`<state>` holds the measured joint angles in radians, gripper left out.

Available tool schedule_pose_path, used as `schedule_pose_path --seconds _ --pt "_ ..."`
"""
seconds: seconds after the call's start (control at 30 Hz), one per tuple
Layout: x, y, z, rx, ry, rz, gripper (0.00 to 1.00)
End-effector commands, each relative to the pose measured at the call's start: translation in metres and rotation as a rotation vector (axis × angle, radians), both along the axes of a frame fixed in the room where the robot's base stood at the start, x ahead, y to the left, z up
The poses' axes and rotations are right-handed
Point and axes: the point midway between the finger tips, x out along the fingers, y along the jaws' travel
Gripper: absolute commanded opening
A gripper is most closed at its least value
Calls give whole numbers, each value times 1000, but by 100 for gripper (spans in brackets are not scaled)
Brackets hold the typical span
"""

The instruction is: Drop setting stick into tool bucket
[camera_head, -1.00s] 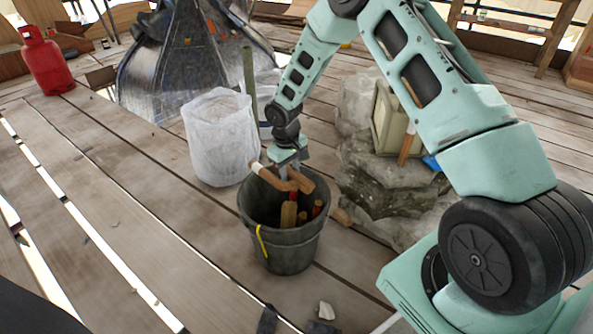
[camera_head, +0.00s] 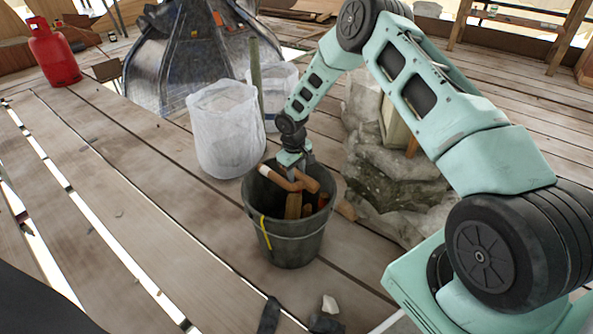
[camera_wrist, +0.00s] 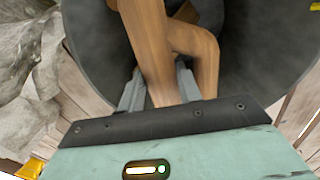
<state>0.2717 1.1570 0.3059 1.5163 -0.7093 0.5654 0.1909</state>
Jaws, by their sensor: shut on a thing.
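The tool bucket (camera_head: 287,247), dark grey with a yellow mark on its side, stands upright on the planks. My gripper (camera_head: 294,173) points down over its mouth, at about rim height. It is shut on a brown wooden stick, which I take to be the setting stick (camera_head: 277,178); its pale end points left, near the far rim. In the wrist view the stick (camera_wrist: 150,45) lies between my two fingers, with the dark bucket wall (camera_wrist: 255,60) behind. Another curved wooden piece (camera_wrist: 203,50) is close beside it; I cannot tell whether they touch.
Wooden-handled tools (camera_head: 293,206) stand inside the bucket. A rough stone block (camera_head: 385,190) stands close on its right, and a white sack (camera_head: 226,130) behind left. A red gas cylinder (camera_head: 53,50) is far left. The planks at left are clear, with open gaps between some.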

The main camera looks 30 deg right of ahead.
Motion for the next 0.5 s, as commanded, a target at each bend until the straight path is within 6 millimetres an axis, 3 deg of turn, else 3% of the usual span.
schedule_pose_path --seconds 0.33,0.37,0.43,0.5 --pt "0 0 -5 -1 -1 0 2" --pt "0 0 -5 -1 -1 0 43" --pt "0 0 -5 -1 -1 0 60" --pt "0 0 -5 -1 -1 0 60"
